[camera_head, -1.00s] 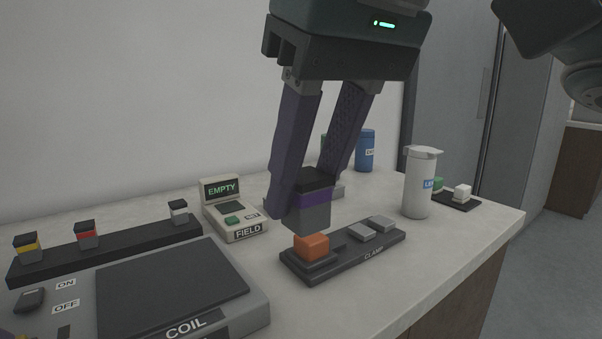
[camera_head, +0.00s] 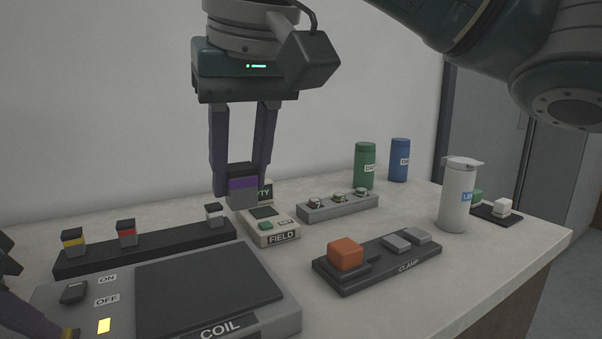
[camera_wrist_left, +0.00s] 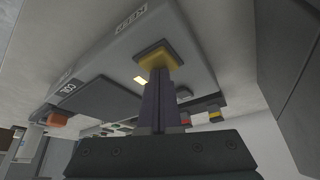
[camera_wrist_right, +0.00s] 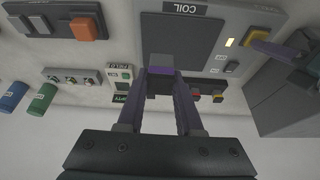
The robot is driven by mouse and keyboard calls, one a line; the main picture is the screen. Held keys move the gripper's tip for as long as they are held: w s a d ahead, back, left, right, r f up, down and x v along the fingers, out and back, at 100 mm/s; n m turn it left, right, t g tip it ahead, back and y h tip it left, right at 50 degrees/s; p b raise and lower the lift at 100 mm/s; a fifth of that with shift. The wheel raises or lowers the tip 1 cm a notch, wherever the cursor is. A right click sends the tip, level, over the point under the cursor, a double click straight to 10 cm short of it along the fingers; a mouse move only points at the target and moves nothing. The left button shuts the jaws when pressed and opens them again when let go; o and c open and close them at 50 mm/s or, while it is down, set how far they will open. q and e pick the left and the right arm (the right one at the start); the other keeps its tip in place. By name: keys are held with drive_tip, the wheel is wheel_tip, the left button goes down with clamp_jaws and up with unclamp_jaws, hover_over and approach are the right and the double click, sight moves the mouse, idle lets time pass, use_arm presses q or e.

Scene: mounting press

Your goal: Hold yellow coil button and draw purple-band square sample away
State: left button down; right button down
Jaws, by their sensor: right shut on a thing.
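The purple-band square sample (camera_head: 242,198) has a black top, a purple band and a grey lower part. My right gripper (camera_head: 241,165) is shut on it and holds it up in front of the field box, behind the coil plate (camera_head: 205,280). The sample also shows between the fingertips in the right wrist view (camera_wrist_right: 161,66). My left gripper (camera_wrist_left: 160,80) has its fingers together, with the tips at the yellow coil button (camera_wrist_left: 153,55). The button also shows in the right wrist view (camera_wrist_right: 257,33). In the head view the left gripper is mostly cut off at the lower left.
A yellow lamp (camera_head: 104,325) glows on the coil unit. A black rack (camera_head: 150,248) holds yellow-, red- and white-banded samples. The field box (camera_head: 268,228) is partly covered by the sample. The clamp (camera_head: 390,262) with its orange button, a grey block (camera_head: 338,207) and several bottles stand to the right.

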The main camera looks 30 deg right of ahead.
drive_tip(key=shift+w+a+r+x, duration=0.15)
drive_tip(key=shift+w+a+x, duration=0.25)
drive_tip(key=shift+x, duration=1.9)
drive_tip(key=shift+w+a+r+x, duration=0.15)
drive_tip(key=shift+w+a+x, duration=0.2)
drive_tip(key=shift+x, duration=2)
drive_tip(key=shift+w+a+r+x, duration=0.1)
drive_tip(key=shift+w+a+x, duration=0.25)
drive_tip(key=shift+x, duration=1.95)
drive_tip(key=shift+a, duration=0.35)
drive_tip(key=shift+a, duration=0.65)
drive_tip(key=shift+d, duration=2)
